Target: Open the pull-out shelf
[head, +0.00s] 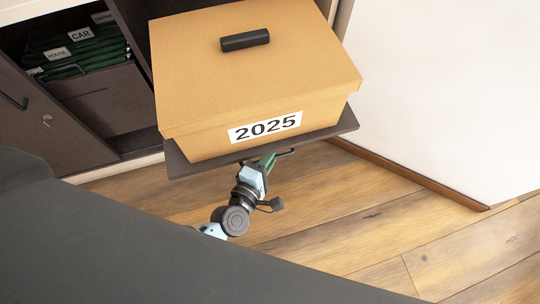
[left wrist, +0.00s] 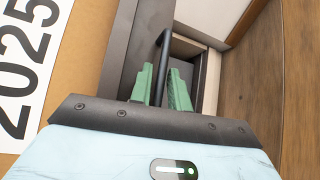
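The pull-out shelf (head: 345,122) is a dark flat board standing out from the cabinet, with a tan box (head: 250,75) on it. A black bar handle (head: 287,153) is on its front edge; it also shows in the left wrist view (left wrist: 163,45). My left gripper (head: 268,160) is at this handle. My right gripper is not in view.
The box is labelled 2025 and has a black lid handle (head: 245,40). An open drawer (head: 100,95) of green hanging files is at the left. A white wall (head: 440,90) stands at the right. The wooden floor (head: 370,225) in front is clear.

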